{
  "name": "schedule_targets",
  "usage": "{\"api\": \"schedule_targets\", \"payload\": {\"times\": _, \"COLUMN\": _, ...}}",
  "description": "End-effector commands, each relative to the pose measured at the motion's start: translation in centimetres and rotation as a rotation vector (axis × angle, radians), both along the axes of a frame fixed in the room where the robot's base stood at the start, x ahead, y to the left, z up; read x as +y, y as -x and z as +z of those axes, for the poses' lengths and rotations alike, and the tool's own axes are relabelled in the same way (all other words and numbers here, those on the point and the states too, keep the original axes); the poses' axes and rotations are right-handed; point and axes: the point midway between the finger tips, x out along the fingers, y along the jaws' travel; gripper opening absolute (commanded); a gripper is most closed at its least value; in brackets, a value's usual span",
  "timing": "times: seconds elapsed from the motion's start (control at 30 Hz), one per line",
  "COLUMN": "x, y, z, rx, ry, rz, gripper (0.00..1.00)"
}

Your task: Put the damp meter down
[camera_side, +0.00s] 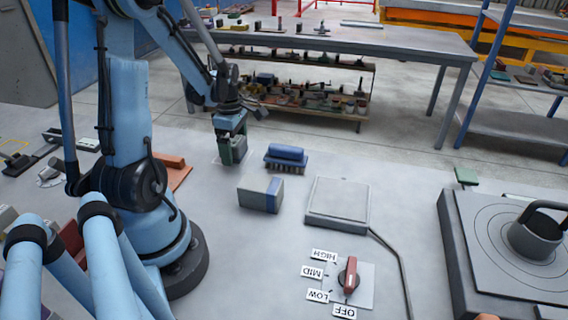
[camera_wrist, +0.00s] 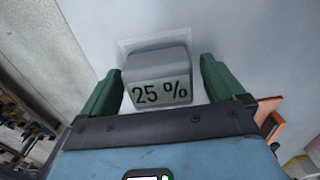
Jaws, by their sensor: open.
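The damp meter (camera_wrist: 160,78) is a small grey block with a display reading "25 %". In the wrist view it lies between the two green fingers of my gripper (camera_wrist: 160,85), with a gap on each side. It stands on the light table inside a faint pale square outline. In the side view my gripper (camera_side: 233,152) is low over the table, left of the blue brush, and its fingers mostly hide the meter. My gripper is open around the meter.
A blue brush (camera_side: 286,156) and a grey block with a blue band (camera_side: 260,194) are close by on the right. A flat grey plate (camera_side: 338,202) and a red-handled dial (camera_side: 350,275) lie farther right. An orange-brown piece (camera_side: 174,168) lies left of my gripper.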

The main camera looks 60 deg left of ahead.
Motion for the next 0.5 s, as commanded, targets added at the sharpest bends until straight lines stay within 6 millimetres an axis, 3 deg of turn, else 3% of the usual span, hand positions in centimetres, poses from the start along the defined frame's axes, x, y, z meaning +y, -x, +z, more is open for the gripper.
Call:
{"api": "schedule_targets", "payload": {"times": 0.27, "x": 0.0, "y": 0.0, "z": 0.9, "rx": 0.000, "ry": 0.000, "rz": 0.000, "gripper": 0.96}}
{"api": "schedule_targets", "payload": {"times": 0.5, "x": 0.0, "y": 0.0, "z": 4.2, "rx": 0.000, "ry": 0.000, "rz": 0.000, "gripper": 0.96}}
